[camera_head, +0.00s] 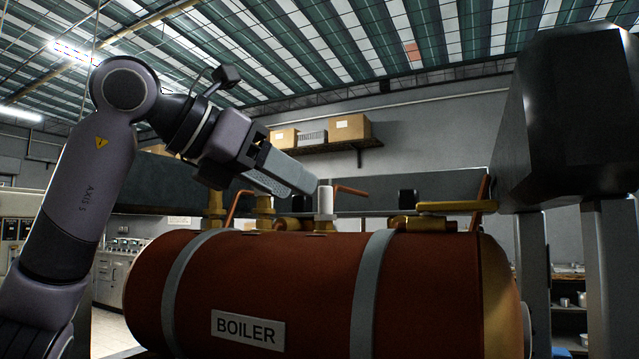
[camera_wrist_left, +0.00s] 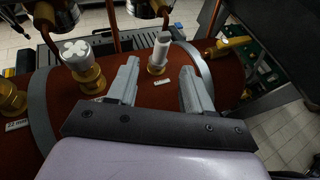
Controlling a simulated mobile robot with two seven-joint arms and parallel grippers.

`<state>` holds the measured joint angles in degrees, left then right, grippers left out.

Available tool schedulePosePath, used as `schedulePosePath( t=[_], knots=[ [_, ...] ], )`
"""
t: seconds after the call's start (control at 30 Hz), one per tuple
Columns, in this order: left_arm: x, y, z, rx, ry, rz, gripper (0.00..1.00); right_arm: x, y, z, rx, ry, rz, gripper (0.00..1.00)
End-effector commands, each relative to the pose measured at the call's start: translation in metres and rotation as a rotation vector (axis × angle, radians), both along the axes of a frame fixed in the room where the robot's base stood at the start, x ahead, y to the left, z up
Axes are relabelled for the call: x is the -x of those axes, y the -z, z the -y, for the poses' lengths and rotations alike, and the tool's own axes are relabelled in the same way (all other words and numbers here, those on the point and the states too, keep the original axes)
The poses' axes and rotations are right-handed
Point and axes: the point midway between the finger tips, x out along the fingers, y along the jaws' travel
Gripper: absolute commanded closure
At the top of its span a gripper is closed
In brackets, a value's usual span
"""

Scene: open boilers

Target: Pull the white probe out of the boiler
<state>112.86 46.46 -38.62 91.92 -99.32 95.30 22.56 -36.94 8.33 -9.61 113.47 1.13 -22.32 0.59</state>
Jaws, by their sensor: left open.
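The white probe (camera_head: 326,200) stands upright in a brass fitting on top of the red-brown boiler (camera_head: 290,275). In the left wrist view the probe (camera_wrist_left: 161,46) shows just beyond my fingertips, roughly centred between them. My left gripper (camera_head: 314,186) comes in from the upper left, its fingertips close to the probe's upper end in the head view. In the wrist view its two fingers (camera_wrist_left: 158,68) are spread with nothing between them. I cannot tell whether a finger touches the probe. My right gripper is not in view.
A white lobed piece on a brass fitting (camera_wrist_left: 76,50) stands left of the probe in the wrist view. Copper pipes (camera_head: 349,190) and a yellow valve handle (camera_head: 457,206) rise along the boiler top. A dark block (camera_head: 570,115) on posts stands at the right.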

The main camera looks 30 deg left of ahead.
Motion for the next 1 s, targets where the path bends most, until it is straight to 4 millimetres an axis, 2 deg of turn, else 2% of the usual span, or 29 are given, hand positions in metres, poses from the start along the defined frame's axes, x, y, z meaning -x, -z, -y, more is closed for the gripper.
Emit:
schedulePosePath(
  t=[0.17,0.6,0.97,1.0],
  knots=[
    [-0.006,0.003,0.003,0.0,0.001,-0.002,0.49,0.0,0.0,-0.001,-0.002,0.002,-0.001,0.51],
    [-0.054,0.025,0.024,0.0,0.001,-0.001,0.49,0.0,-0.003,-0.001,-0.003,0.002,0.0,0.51],
    [-0.06,0.028,0.027,0.0,0.001,0.0,0.49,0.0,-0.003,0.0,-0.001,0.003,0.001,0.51],
    [-0.06,0.028,0.027,0.0,0.001,0.0,0.53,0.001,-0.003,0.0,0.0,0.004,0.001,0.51]
  ],
)
